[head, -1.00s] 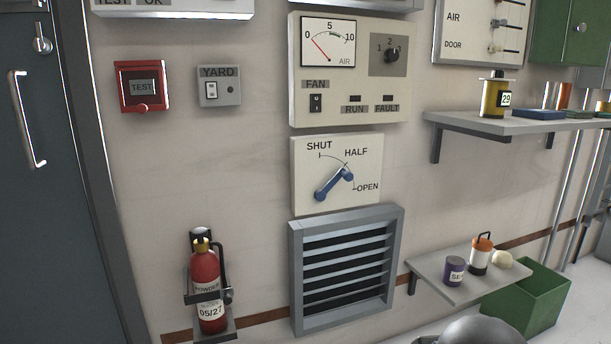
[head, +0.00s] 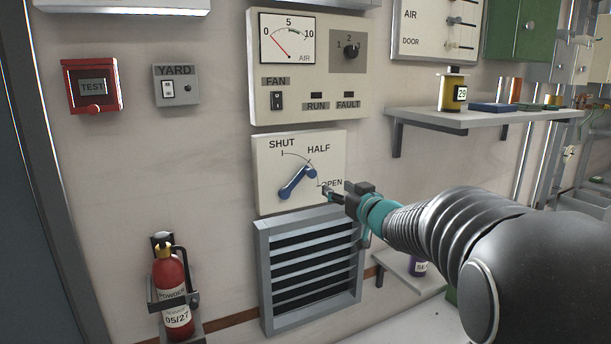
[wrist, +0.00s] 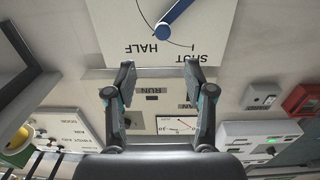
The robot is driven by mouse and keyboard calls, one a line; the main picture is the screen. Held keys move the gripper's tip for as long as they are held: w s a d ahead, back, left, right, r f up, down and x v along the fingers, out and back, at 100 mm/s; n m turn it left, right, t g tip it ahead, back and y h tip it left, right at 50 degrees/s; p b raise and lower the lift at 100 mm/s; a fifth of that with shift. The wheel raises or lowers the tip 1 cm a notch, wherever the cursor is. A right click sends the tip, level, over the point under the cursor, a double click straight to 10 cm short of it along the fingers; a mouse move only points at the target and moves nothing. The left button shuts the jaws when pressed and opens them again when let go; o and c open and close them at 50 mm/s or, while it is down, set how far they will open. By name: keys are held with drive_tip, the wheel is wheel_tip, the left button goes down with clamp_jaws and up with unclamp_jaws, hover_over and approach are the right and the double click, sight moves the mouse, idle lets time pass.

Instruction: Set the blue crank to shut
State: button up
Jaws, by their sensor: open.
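The blue crank (head: 297,183) is on a pale square plate (head: 268,160) marked SHUT, HALF and OPEN. Its arm slants up to the right, with its tip at about the HALF mark. My gripper (head: 326,190) is in front of the plate's right edge, right of the crank, partly covering the OPEN label. In the wrist view my gripper (wrist: 160,78) is open and empty, its two fingers apart. The crank (wrist: 178,16) shows there upside down at the top edge, beyond the fingertips and partly cut off. I see no contact between them.
A louvred vent (head: 263,270) is below the plate, and a fan panel (head: 300,110) with a gauge is above. A shelf (head: 480,118) with a yellow container juts out at right. A fire extinguisher (head: 172,290) hangs at lower left. The wall left of the plate is clear.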

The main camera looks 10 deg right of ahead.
sight(313, 175)
drive_tip(key=x, duration=1.4)
drive_tip(key=shift+a+r+p, duration=0.1)
drive_tip(key=shift+a+p, duration=0.1)
drive_tip(key=shift+p, duration=0.1)
clamp_jaws()
